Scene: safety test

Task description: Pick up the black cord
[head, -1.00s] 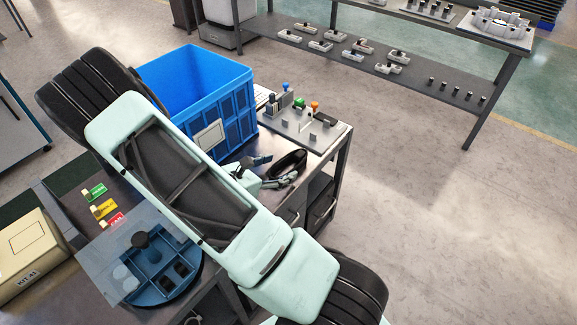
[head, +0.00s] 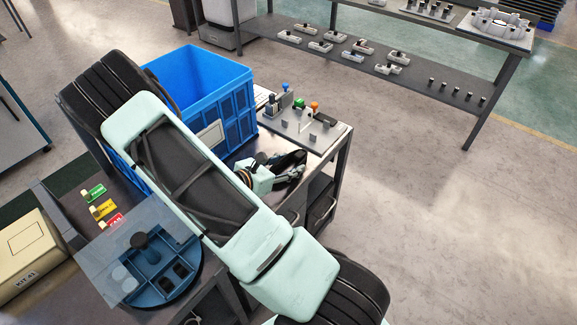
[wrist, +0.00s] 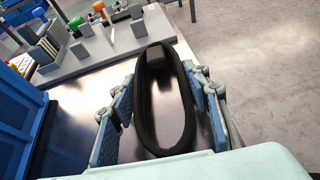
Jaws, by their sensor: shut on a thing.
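The black cord (wrist: 166,150) is a thick, elongated loop in the middle of the wrist view. It lies between the two blue-padded fingers of my gripper (wrist: 160,72), one on each side of it. The gripper is shut on the cord, though the exact contact is hard to see. In the head view my gripper (head: 284,175) is over the right end of the workbench, and part of the cord (head: 292,160) shows dark beside its fingers. Whether the cord touches the bench top is unclear.
A blue crate (head: 235,108) stands left of the gripper. A grey fixture board (head: 325,138) with coloured knobs is just behind it. A round blue tray (head: 190,285) under a clear plate and coloured label cards (head: 104,208) are at the front left. Open floor lies right.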

